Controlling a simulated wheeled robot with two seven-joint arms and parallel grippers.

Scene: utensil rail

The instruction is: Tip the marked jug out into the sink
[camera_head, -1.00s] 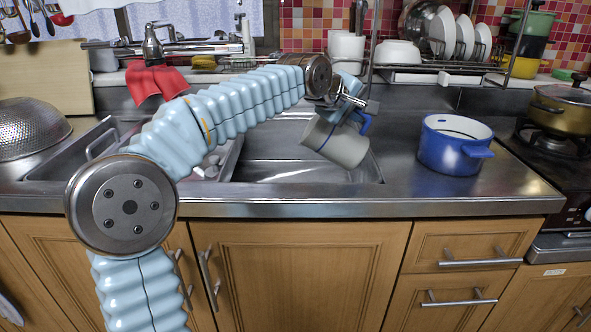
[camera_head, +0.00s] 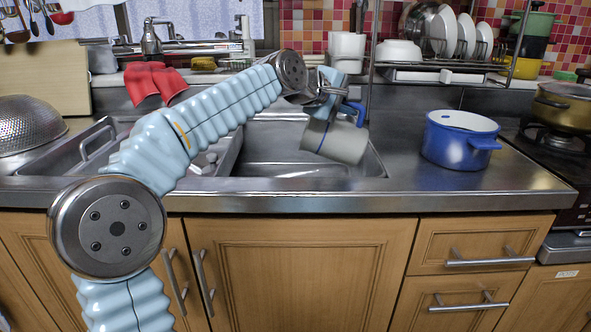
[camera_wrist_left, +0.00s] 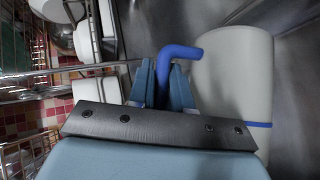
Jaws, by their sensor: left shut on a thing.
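The marked jug (camera_head: 343,144) is pale grey with a blue band and a blue handle. It hangs over the right sink basin (camera_head: 262,155), tilted far over, almost on its side, handle uppermost. My left gripper (camera_head: 338,98) is above it, shut on the handle. In the left wrist view the fingers (camera_wrist_left: 166,84) close around the blue handle, and the jug body (camera_wrist_left: 232,85) stands beside them on the right. The inside of the jug is hidden, and no stream of contents shows. My right gripper is not in view.
A blue pot (camera_head: 458,142) stands on the counter right of the sink. A dish rack (camera_head: 440,70) is behind. The tap (camera_head: 152,42) and a red cloth (camera_head: 153,83) are at the back left. A brass-coloured pot (camera_head: 565,108) sits on the stove.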

